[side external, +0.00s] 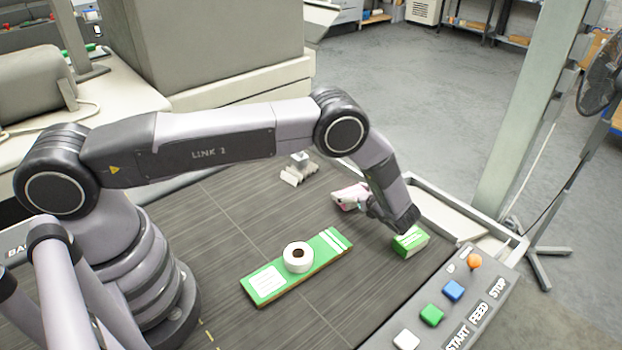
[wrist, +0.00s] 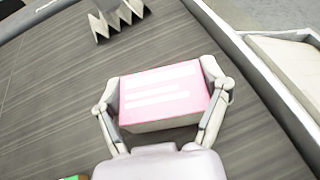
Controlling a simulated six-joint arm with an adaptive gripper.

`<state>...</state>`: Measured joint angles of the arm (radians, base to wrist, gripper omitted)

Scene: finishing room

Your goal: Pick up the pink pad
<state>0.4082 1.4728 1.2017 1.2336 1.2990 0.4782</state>
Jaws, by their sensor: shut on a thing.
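The pink pad (wrist: 165,92) is a block with a pink top, white stripes and pale sides. In the wrist view it sits between the two fingers of my gripper (wrist: 163,98), which are shut on its left and right ends. In the side external view the pad (side external: 346,195) shows partly beside my gripper (side external: 362,203), with the wrist hiding some of it. I cannot tell whether the pad touches the table or is just above it.
A green pad (side external: 411,242) lies close to my wrist. A long green-topped board (side external: 265,283) carries a white roll (side external: 297,257). A grey toothed piece (side external: 298,174) stands behind. A button panel (side external: 465,302) lines the right edge. The dark table (side external: 225,215) is clear at left.

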